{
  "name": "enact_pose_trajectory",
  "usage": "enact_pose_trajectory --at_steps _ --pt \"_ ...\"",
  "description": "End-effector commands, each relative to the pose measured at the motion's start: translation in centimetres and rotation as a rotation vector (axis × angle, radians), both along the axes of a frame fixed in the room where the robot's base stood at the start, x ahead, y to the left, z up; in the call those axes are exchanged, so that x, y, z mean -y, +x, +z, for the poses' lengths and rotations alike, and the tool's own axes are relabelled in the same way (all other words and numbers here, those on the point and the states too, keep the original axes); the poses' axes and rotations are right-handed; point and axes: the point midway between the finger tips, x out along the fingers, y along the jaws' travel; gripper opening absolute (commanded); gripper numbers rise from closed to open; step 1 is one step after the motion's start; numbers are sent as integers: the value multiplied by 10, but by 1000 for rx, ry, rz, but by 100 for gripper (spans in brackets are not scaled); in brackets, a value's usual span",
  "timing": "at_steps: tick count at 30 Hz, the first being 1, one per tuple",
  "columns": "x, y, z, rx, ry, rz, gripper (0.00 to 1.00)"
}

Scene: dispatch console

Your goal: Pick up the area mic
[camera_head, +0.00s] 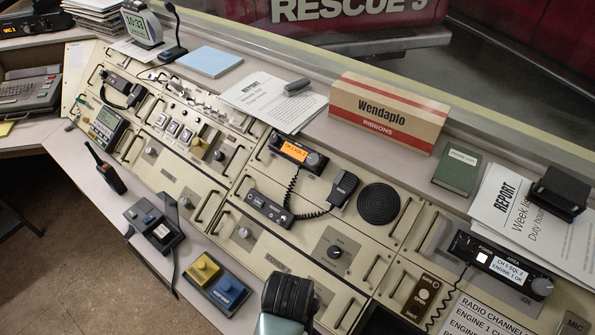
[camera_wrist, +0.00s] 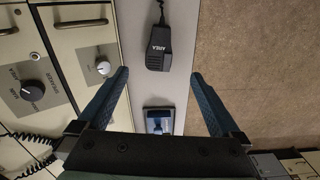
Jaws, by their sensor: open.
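The area mic (camera_wrist: 159,47) is a dark handheld mic marked AREA. In the wrist view it lies on the grey ledge, with its cord running off the top edge. My gripper (camera_wrist: 161,76) is open, with its two blue fingers spread apart and nothing between the tips. The mic appears ahead of the fingertips, roughly midway between their lines. I cannot tell the height gap. In the head view a dark and teal part of my arm shows at the bottom; my fingertips and the mic do not show. The AREA radio (camera_head: 503,262) and its coiled cord show at the right.
A tray with yellow and blue blocks (camera_head: 218,284) sits on the ledge; a blue item on the ledge (camera_wrist: 159,120) shows between the fingers. Console panels with knobs (camera_wrist: 103,68) border the ledge on the left. Brown floor (camera_wrist: 250,70) drops away on the right.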

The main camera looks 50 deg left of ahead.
Motion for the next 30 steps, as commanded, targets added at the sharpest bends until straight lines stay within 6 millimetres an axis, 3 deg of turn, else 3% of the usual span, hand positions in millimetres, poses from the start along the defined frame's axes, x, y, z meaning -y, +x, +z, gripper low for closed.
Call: enact_pose_trajectory --at_steps 9,19,30 --pt "0 -1 -57 -3 -1 0 100" --pt "0 0 -83 -1 0 -1 100" --pt "-2 1 -125 0 0 -2 100"
